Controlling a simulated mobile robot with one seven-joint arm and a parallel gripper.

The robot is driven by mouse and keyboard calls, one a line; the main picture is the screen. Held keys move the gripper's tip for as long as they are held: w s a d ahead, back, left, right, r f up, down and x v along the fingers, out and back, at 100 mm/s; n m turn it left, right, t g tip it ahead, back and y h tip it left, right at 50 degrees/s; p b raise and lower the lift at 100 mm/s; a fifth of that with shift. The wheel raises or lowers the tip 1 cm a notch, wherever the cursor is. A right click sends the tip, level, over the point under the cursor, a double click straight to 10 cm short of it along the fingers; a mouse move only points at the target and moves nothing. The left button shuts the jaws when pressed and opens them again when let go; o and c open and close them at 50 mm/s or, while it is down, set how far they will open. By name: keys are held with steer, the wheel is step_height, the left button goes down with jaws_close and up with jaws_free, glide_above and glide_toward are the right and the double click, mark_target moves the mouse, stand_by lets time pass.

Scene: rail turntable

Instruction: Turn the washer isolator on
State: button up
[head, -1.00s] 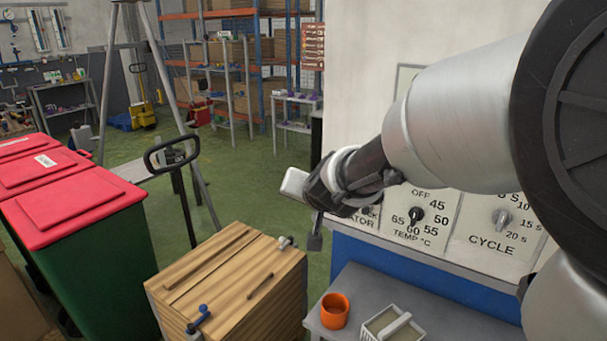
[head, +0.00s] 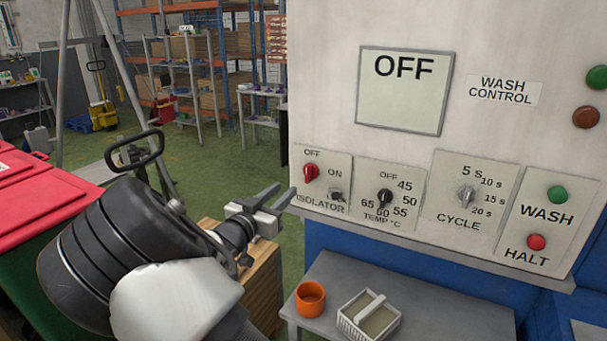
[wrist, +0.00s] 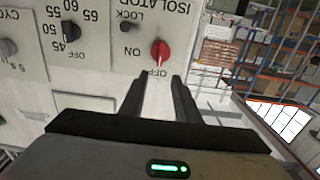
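The isolator's red knob (head: 311,172) is at the upper left of the isolator plate (head: 339,167) on the wash control panel. Its pointer looks turned toward the OFF mark; the ON mark is to its lower right. A small dark lock part (head: 336,194) is below ON. In the wrist view the red knob (wrist: 160,53) lies just beyond my fingertips, with the OFF mark between them and it. My gripper (head: 283,195) is to the left of and below the knob in the head view. It is open and empty, with a clear gap between the fingers (wrist: 158,82).
A black temperature knob (head: 385,197) and a grey cycle knob (head: 466,196) are to the right. Green WASH (head: 557,194) and red HALT (head: 536,242) buttons are farther right. A grey table (head: 440,318) with an orange cup (head: 310,299) and a white basket (head: 369,318) is below.

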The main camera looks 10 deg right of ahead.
mark_target(306, 171)
steer(key=x, duration=1.2)
steer(key=shift+w+d, duration=0.15)
steer(key=shift+w, duration=0.15)
jaws_close()
